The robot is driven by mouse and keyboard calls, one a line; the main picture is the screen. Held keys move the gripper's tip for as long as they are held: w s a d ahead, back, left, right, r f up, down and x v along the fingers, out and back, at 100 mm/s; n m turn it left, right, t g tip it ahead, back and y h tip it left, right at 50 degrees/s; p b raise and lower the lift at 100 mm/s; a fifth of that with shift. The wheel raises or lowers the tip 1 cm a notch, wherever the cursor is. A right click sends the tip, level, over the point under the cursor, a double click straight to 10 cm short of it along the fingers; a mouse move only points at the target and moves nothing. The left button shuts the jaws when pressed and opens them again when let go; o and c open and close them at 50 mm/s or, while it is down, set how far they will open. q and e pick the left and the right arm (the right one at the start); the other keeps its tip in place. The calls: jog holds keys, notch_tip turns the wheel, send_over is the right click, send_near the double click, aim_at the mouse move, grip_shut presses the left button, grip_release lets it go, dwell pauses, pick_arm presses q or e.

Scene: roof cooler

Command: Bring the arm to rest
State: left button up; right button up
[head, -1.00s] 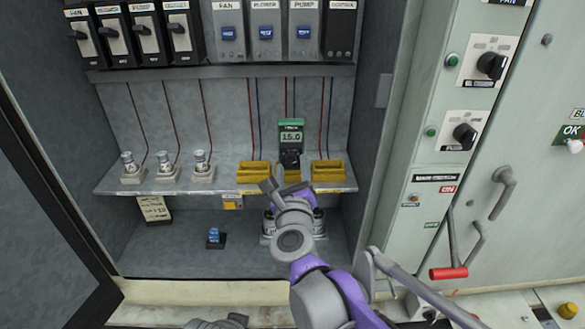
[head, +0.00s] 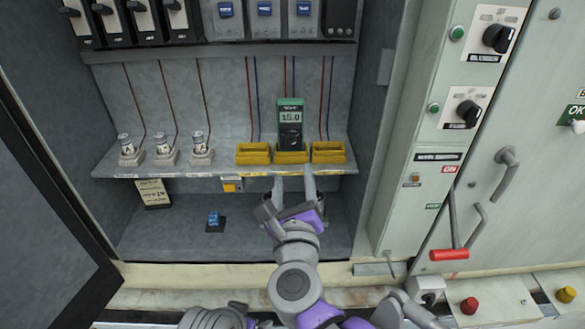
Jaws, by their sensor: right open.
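My right gripper (head: 294,190) is in front of the cabinet's lower bay, just below the shelf edge. Its two grey fingers point up and stand apart with nothing between them. A green meter (head: 290,124) reading 15.0 stands upright in the middle yellow holder (head: 291,157), just beyond the fingertips. My left arm shows only as a grey and purple part at the bottom edge; its gripper cannot be made out.
Yellow holders stand left (head: 253,154) and right (head: 328,152) of the meter. Three fuses (head: 163,152) sit on the shelf's left. A blue-topped block (head: 214,221) lies on the cabinet floor. A red-handled lever (head: 450,254) juts out at right. An open door (head: 45,230) stands at left.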

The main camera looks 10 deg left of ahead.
jog(key=shift+s+d, duration=0.1)
jog(key=shift+s, duration=0.3)
